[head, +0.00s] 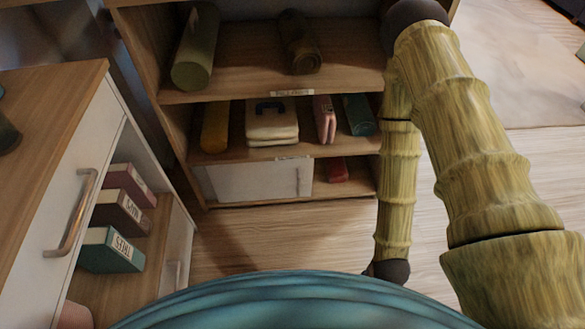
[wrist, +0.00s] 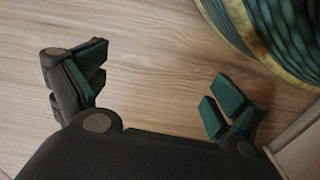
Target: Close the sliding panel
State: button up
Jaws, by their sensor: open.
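Two white panels show in the head view, and I cannot tell which one the task means. One panel (head: 238,182) with a vertical handle (head: 298,181) stands in the bottom compartment of the wooden shelf. It covers the left and middle part, and the right part is open. The other panel (head: 75,170), with a curved metal handle (head: 72,215), is on the cabinet at the left, beside an open space with books. My gripper (wrist: 155,88) is open and empty above the wooden floor in the wrist view. In the head view its fingers are hidden.
The shelf (head: 278,95) holds rolled items, folded cloth and a red object (head: 338,170) in the open bottom part. Several books (head: 112,249) lie in the left cabinet. A pale edge (wrist: 301,150) is close to my gripper's right side. Wooden floor (head: 270,235) is clear before the shelf.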

aim_at(282, 179)
jog(key=z, duration=0.75)
jog(key=k, duration=1.1)
jog(key=u, duration=0.45)
jog(key=i, duration=0.5)
